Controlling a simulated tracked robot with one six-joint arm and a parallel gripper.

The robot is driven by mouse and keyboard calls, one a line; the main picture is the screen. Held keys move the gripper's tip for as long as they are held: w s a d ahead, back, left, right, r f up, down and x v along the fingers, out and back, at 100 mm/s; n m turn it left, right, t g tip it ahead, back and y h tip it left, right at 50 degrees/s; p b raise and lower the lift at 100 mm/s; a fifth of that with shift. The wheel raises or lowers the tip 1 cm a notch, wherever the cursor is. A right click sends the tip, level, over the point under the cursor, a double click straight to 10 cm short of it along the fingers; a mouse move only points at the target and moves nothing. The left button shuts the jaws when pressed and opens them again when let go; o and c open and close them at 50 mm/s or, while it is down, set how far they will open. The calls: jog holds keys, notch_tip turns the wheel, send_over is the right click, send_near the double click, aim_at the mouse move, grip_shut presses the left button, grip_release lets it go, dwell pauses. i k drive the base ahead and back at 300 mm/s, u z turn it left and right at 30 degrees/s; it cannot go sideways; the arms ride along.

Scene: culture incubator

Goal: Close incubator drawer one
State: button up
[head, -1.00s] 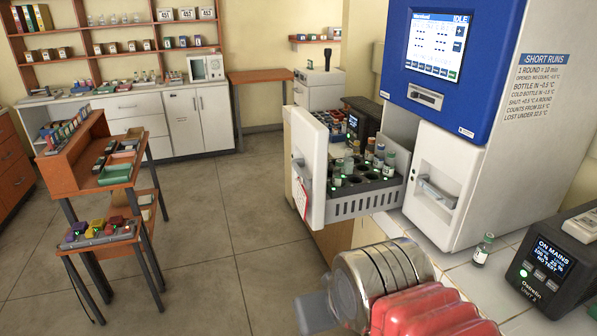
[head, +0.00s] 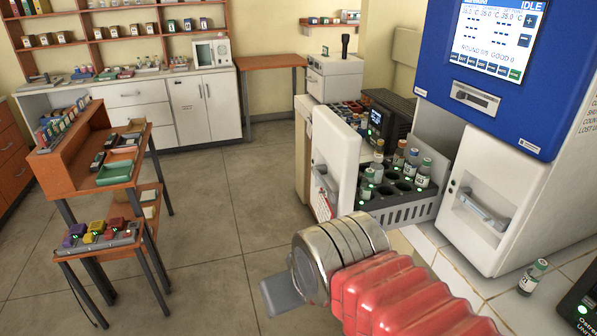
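An open incubator drawer (head: 405,214) sticks out at the left of the blue-and-white incubator (head: 487,110). Its tall white front panel (head: 342,158) faces left, and its dark rack holds several capped bottles (head: 411,160). I cannot read a drawer number on it. A second white drawer front (head: 477,208) with a grey handle sits flush at the right. My gripper (head: 281,293) shows as a grey piece beyond the silver wrist, left of and nearer than the open drawer. My wrist overlaps the panel's lower edge in the view; contact cannot be told. The fingers are mostly hidden.
A loose bottle (head: 532,277) stands on the white tiled counter right of my arm. A black device (head: 387,118) stands behind the open drawer. An orange-brown shelf stand (head: 84,170) is at the left, with clear floor between.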

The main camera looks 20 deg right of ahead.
aim_at(397, 203)
jog(key=u, duration=0.6)
jog(key=i, duration=1.05)
jog(key=u, duration=0.55)
